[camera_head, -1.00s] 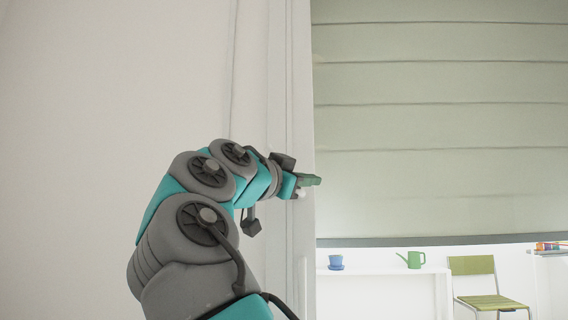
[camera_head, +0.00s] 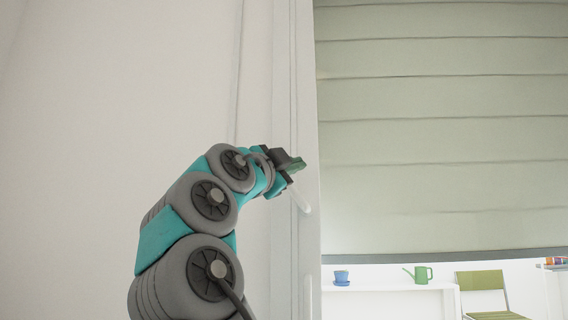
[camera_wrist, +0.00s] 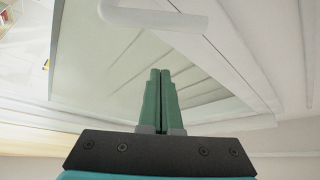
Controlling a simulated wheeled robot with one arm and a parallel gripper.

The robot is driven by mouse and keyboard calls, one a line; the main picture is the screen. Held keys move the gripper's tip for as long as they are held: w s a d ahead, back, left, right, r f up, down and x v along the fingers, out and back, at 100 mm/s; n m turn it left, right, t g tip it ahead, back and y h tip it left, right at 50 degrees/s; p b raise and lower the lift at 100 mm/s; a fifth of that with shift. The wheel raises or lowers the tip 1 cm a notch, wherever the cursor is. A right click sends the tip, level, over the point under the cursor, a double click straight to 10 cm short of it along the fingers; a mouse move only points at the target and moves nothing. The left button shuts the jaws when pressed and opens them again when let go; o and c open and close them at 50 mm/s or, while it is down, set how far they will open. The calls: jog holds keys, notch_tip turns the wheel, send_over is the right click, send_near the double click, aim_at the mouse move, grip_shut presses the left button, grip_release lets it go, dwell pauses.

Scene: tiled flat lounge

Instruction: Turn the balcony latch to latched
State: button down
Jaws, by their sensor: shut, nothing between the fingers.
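The balcony latch is a white lever handle (camera_head: 301,200) on the white door frame, just below my gripper in the head view. It slants down to the right there, its upper end hidden behind my gripper. In the wrist view the white lever (camera_wrist: 155,18) crosses the top of the picture, its rounded end pointing right. My gripper (camera_head: 298,163) has green fingers and is shut and empty. In the wrist view its fingertips (camera_wrist: 160,72) point toward the lever with a visible gap in the picture; I cannot tell the true distance.
A pale green folded blind (camera_head: 440,130) covers most of the glass right of the frame. Below it show a blue cup (camera_head: 341,277), a green watering can (camera_head: 420,275) and a green chair (camera_head: 482,285). A plain white wall (camera_head: 100,110) fills the left.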

aim_at(291, 188)
jog(key=shift+w+a+f+p, duration=0.1)
jog(key=shift+w+a+f, duration=0.15)
jog(key=shift+w, duration=0.45)
jog(key=shift+w+a+f+p, duration=0.15)
jog(key=shift+w+a, duration=0.1)
jog(key=shift+w, duration=0.4)
jog(key=shift+w+a+f+p, duration=0.1)
jog(key=shift+w+a+f, duration=0.15)
jog(key=shift+w, duration=0.45)
jog(key=shift+a+f+n+t+y+b, duration=0.35)
jog(key=shift+a+n+b, duration=0.3)
jog(key=shift+n, duration=0.25)
